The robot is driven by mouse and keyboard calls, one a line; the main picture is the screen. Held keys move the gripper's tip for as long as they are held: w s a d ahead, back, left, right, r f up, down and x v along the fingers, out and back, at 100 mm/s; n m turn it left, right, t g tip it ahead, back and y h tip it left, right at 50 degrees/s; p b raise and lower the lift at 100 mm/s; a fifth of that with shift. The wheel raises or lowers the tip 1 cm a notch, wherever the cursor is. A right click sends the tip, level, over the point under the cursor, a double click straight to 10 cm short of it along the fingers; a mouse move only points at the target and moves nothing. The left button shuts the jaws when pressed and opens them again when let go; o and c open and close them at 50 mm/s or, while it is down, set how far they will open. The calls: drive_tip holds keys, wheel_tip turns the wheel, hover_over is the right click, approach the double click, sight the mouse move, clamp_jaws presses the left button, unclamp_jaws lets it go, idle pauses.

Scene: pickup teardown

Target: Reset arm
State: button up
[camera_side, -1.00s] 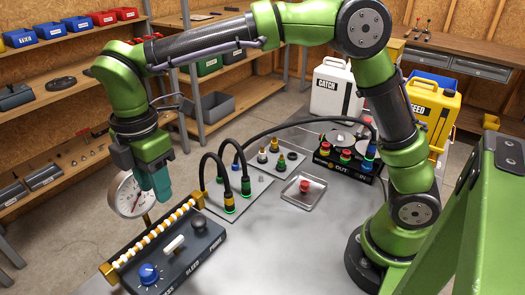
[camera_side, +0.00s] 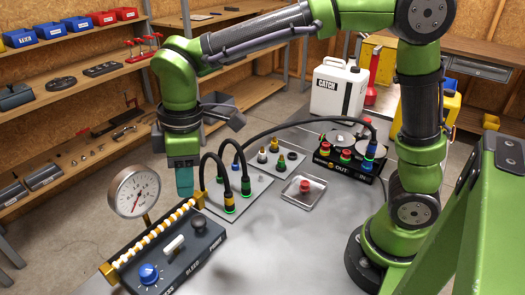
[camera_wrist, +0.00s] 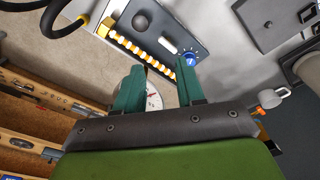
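My gripper (camera_side: 184,192) hangs pointing down above the back end of the control box (camera_side: 170,262), at the left of the side view. The wrist view shows its two teal fingers (camera_wrist: 160,76) apart, with nothing held between them. The white dial gauge (camera_side: 134,193) stands left of the gripper in the side view. Part of its face (camera_wrist: 153,98) shows between the fingers in the wrist view. The control box has a blue knob (camera_side: 149,273), a white switch, a dark knob and a yellow-white coil along its edge.
Black hoses (camera_side: 262,132) arch over plates with coloured fittings right of my gripper. A small clear tray (camera_side: 303,194) holds a red button. The pump block (camera_side: 348,160) and white CATCH jug (camera_side: 338,88) stand behind. The table front (camera_side: 290,250) is clear.

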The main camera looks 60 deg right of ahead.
drive_tip(key=s+d+r+m+t, duration=0.1)
drive_tip(key=s+d+m+t, duration=0.2)
drive_tip(key=s+d+m, duration=0.3)
drive_tip(key=s+d+r+m+t+y, duration=0.1)
drive_tip(key=s+d+r+m+t, duration=0.1)
drive_tip(key=s+d+m, duration=0.3)
drive_tip(key=d+m+t, duration=0.1)
drive_tip(key=d+m, duration=0.2)
drive_tip(key=d, duration=0.3)
drive_tip(key=shift+s+r, duration=0.15)
drive_tip(key=shift+s, duration=0.2)
